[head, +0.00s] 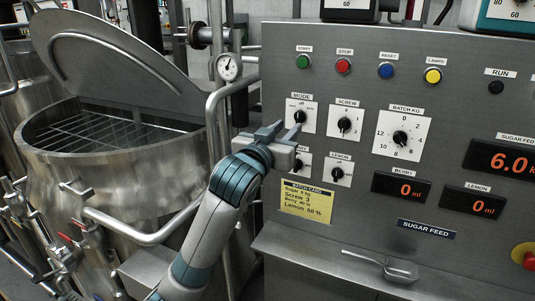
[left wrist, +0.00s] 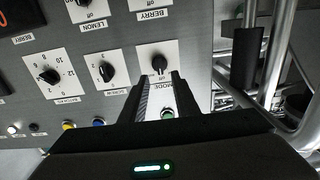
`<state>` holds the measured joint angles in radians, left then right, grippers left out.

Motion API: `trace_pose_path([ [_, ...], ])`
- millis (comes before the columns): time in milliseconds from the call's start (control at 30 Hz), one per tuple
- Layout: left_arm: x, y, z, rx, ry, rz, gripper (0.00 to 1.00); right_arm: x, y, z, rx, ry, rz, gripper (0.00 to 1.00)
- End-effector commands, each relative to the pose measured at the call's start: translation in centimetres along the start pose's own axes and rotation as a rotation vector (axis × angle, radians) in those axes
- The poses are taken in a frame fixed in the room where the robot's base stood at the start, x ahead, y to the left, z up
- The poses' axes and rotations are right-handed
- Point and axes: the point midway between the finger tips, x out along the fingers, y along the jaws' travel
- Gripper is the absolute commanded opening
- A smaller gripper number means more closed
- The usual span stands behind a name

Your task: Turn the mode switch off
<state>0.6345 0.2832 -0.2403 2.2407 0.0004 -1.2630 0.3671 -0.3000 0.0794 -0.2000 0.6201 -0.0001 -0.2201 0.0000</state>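The mode switch (head: 299,116) is a black knob on a white plate labelled MODE, on the upper left of the grey panel. It also shows in the left wrist view (left wrist: 158,63), where the panel appears upside down. Which mark its pointer is on is too small to tell. My left gripper (head: 287,130) is in front of the plate, its fingers reaching toward the knob. In the left wrist view its two fingers (left wrist: 164,78) stand apart with a gap between them, and the knob shows just beyond their tips. Nothing is held. My right gripper is not in view.
The screw knob (head: 344,125) is right of the mode plate, and the lemon knob (head: 338,173) is below. Green start (head: 303,62) and red stop (head: 343,66) buttons are above. A pipe with a gauge (head: 229,68) and an open-lidded steel vessel (head: 110,170) are left.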

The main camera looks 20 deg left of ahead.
Motion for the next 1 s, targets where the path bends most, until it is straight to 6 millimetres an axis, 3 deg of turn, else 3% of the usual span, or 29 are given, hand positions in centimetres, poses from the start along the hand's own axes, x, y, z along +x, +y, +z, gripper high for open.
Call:
trace_pose_path([
  [433,-8.3,0.0,0.1,-0.001,0.004,0.002,0.28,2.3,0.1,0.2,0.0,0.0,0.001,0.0],
  [500,-8.0,0.0,-0.4,-0.002,-0.004,0.0,0.28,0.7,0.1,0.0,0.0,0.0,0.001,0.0],
  [1000,-9.2,-0.1,-0.3,-0.005,-0.004,-0.001,0.28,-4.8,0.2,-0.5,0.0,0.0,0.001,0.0],
])
